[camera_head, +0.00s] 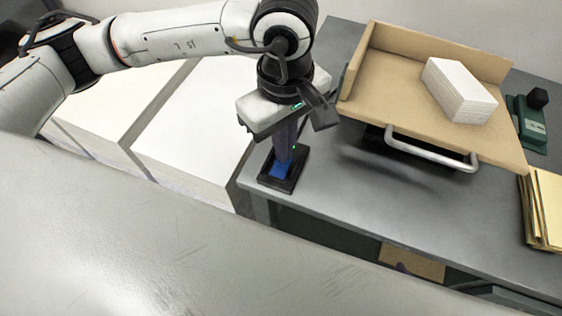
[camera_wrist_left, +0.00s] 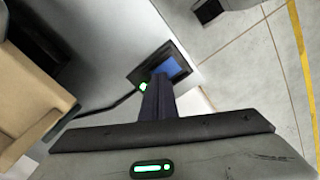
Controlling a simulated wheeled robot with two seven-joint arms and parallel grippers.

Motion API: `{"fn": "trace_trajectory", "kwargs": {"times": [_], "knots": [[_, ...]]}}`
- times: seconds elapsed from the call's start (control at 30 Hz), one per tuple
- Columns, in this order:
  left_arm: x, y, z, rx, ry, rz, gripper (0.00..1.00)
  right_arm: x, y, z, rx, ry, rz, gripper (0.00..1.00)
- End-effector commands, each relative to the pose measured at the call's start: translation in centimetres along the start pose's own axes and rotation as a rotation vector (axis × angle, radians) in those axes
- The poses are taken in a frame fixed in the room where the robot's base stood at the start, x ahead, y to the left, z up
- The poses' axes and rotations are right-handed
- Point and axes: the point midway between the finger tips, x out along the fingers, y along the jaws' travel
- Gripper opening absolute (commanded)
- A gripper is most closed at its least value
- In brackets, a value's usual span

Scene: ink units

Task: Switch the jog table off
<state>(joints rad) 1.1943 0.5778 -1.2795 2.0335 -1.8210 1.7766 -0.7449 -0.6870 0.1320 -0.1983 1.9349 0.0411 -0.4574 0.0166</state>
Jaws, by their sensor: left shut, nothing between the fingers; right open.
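The jog table is a tan tray (camera_head: 390,85) with raised walls and a metal handle (camera_head: 432,148), on a grey bench; its edge shows at the left in the left wrist view (camera_wrist_left: 38,85). A small black control box with a blue face (camera_head: 281,170) sits at the bench's near left corner. It also shows in the left wrist view (camera_wrist_left: 172,64), with a green light (camera_wrist_left: 143,87) beside the fingers. My left gripper (camera_head: 283,157) is shut and empty, pointing down at the box, its fingers covering part of it. I cannot tell whether they touch. My right gripper is not in view.
A white paper stack (camera_head: 460,90) lies in the tray. A green device with a black knob (camera_head: 530,118) and yellowish folders (camera_head: 544,208) are at the right. Large paper stacks (camera_head: 195,135) stand left of the bench. A grey surface (camera_head: 150,250) fills the foreground.

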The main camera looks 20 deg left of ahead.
Motion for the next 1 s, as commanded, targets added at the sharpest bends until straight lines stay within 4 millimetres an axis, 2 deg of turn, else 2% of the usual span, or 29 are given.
{"fn": "trace_trajectory", "kwargs": {"times": [0.73,0.87,1.0], "knots": [[1.1,0.0,0.0,0.000,0.000,-0.001,0.00,0.9,0.1,0.8,-0.001,0.001,0.000,0.73],[0.8,0.0,0.0,0.000,0.000,-0.001,0.00,0.7,0.1,0.6,-0.001,0.001,0.000,0.73],[-0.3,0.0,0.0,0.001,-0.001,-0.001,0.00,0.3,0.1,0.3,-0.001,0.001,0.000,0.73]]}}
